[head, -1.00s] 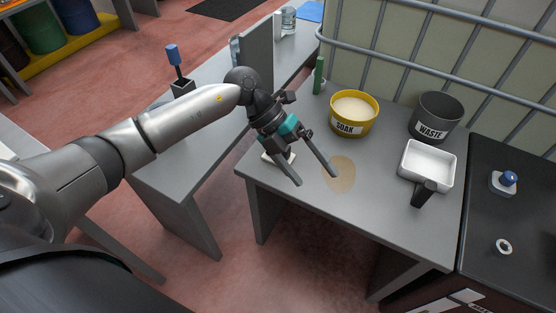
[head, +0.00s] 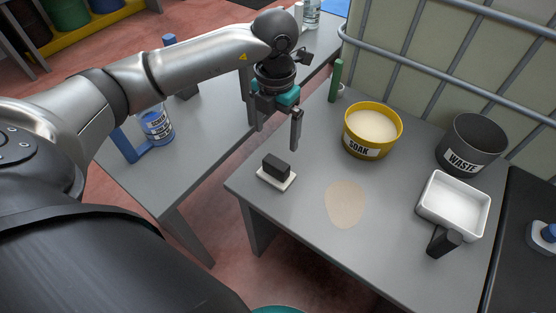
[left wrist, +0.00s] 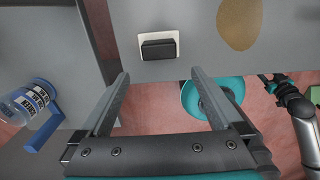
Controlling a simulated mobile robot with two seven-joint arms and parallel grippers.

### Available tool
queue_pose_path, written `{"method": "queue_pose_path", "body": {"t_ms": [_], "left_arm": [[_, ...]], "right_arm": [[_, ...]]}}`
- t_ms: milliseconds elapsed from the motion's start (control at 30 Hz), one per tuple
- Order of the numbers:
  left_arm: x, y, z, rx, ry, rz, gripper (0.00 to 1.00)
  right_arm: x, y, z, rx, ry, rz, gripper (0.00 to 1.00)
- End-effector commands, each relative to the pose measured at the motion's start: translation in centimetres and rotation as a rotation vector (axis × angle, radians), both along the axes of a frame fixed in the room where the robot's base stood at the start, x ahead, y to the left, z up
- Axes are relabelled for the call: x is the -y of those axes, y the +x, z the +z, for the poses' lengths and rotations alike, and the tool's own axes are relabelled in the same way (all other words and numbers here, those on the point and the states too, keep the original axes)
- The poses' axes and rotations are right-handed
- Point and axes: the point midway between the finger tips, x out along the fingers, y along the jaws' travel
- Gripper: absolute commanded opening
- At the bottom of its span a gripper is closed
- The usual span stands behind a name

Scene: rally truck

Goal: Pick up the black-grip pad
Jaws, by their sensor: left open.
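The black-grip pad (head: 277,172) is a white pad with a black block grip on top. It lies flat near the left front corner of the grey table. It also shows in the left wrist view (left wrist: 158,47), at the top middle, beyond the fingertips. My left gripper (head: 277,140) is open and empty, pointing down above the table behind the pad and apart from it. In the left wrist view its two fingers (left wrist: 162,75) stand wide apart. My right gripper does not show in the head view; part of a dark arm (left wrist: 290,100) shows at the right in the left wrist view.
A tan patch (head: 346,204) lies right of the pad. A yellow SOAK tub (head: 366,150), a dark WASTE bin (head: 462,160), a white tray (head: 429,210) and a green upright object (head: 335,80) stand on the table. A blue-handled labelled container (head: 157,125) is on the left table.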

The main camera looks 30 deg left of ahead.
Motion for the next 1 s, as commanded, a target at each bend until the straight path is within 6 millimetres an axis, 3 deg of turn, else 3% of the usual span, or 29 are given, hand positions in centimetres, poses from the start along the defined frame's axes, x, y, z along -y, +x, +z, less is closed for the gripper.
{"method": "queue_pose_path", "body": {"t_ms": [500,1000], "left_arm": [[0.0,0.0,-6.3,-0.003,-0.002,0.0,1.0],[-0.1,0.1,-9.1,-0.002,-0.002,0.0,1.0]], "right_arm": [[-1.8,2.1,3.8,0.01,0.021,-0.005,0.5],[-2.2,3.5,6.2,0.041,0.028,-0.006,0.5]]}}
